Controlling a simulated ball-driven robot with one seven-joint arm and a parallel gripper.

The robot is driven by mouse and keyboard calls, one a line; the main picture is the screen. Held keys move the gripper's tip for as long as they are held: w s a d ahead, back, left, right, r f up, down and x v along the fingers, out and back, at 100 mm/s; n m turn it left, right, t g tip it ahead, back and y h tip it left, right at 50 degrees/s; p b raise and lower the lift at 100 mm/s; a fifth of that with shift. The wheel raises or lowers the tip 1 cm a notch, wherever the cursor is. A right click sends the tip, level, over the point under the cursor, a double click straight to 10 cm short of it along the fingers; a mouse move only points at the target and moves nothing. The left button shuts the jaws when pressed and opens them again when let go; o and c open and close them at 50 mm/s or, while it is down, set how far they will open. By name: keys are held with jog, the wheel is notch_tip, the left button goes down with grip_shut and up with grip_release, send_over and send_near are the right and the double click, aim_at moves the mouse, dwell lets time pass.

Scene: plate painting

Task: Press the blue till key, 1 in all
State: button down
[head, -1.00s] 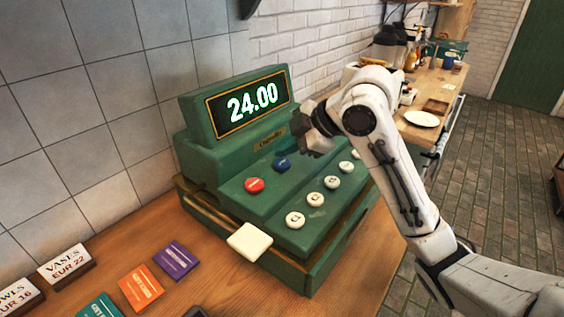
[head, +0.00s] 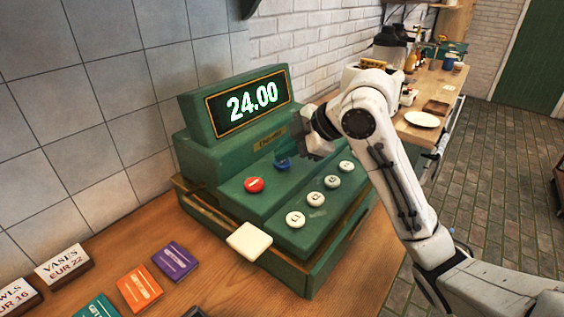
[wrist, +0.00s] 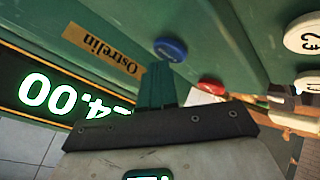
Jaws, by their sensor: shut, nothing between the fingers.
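The blue till key (head: 282,164) is a round button on the green cash register (head: 225,165), below the lit display. The blue key also shows in the wrist view (wrist: 171,49), just beyond my fingertips. My gripper (head: 297,135) is over the register's key deck, close to the blue key at its upper right. Its teal fingers (wrist: 156,70) are shut and empty. A small gap shows between fingertips and key in the wrist view; contact is not visible. The display (head: 247,102) reads 24.00.
A red key (head: 254,184) sits left of the blue one. Several white keys (head: 315,198) line the register's lower step. Price signs (head: 63,264) and coloured cards (head: 139,287) lie on the wooden counter.

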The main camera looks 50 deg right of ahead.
aim_at(286, 164)
jog(key=shift+f+b, duration=0.35)
jog(key=shift+f, duration=0.1)
dwell(0.3)
jog(key=shift+r, duration=0.15)
jog(key=shift+r+p, duration=0.8)
jog(key=shift+r+p, duration=2)
jog(key=shift+r, duration=0.45)
jog(key=shift+r, duration=0.1)
